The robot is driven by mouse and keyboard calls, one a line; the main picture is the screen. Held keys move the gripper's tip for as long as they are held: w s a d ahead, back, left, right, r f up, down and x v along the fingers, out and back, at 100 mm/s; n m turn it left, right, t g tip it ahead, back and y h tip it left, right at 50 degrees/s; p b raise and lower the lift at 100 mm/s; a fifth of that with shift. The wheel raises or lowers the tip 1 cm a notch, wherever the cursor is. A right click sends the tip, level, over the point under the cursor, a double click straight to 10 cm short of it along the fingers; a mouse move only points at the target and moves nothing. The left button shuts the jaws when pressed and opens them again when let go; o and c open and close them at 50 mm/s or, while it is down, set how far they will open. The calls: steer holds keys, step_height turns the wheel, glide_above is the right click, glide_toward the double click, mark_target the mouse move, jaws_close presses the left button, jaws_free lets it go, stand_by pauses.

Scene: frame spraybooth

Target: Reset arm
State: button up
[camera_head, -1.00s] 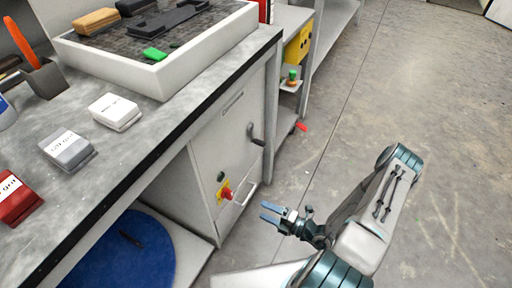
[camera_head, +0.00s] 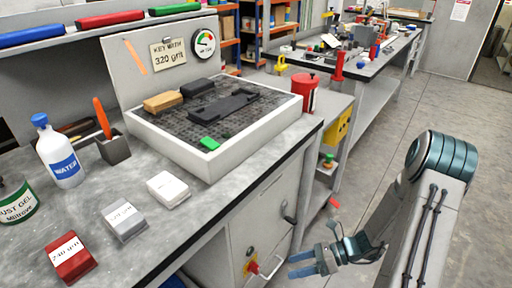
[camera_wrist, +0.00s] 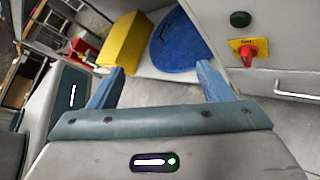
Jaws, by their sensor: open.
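My gripper (camera_head: 304,264) is in the lower right of the head view, beside the front of the workbench cabinet. Its two blue fingers are apart, with nothing between them. It also shows in the wrist view (camera_wrist: 160,88), where the open fingers point toward the cabinet and the space under the bench. My arm bends down from the right side of the head view, clear of the bench top.
The workbench (camera_head: 82,199) holds a white-rimmed tray (camera_head: 217,166), a water bottle (camera_head: 58,152) and several sanding blocks. A red knob (camera_head: 252,267) and a handle stick out of the cabinet close to my gripper. Open floor (camera_head: 460,130) lies to the right.

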steer(key=s+d+r+n+t+h+p, duration=0.1)
steer(key=s+r+n+h+p, duration=0.2)
steer(key=r+n, duration=0.5)
steer(key=s+d+r+n+t+h+p, duration=0.1)
steer(key=s+r+n+h+p, duration=0.2)
steer(key=r, duration=1.4)
steer(key=s+d+r+n+t+h+p, duration=0.1)
steer(key=s+r+n+h+p, duration=0.1)
steer(key=r+n+h+p, duration=0.5)
step_height(320, 180, up, 7)
steer(key=n, duration=0.6)
steer(key=shift+s+f+t+h, duration=0.2)
steer(key=shift+s+t+h, duration=0.2)
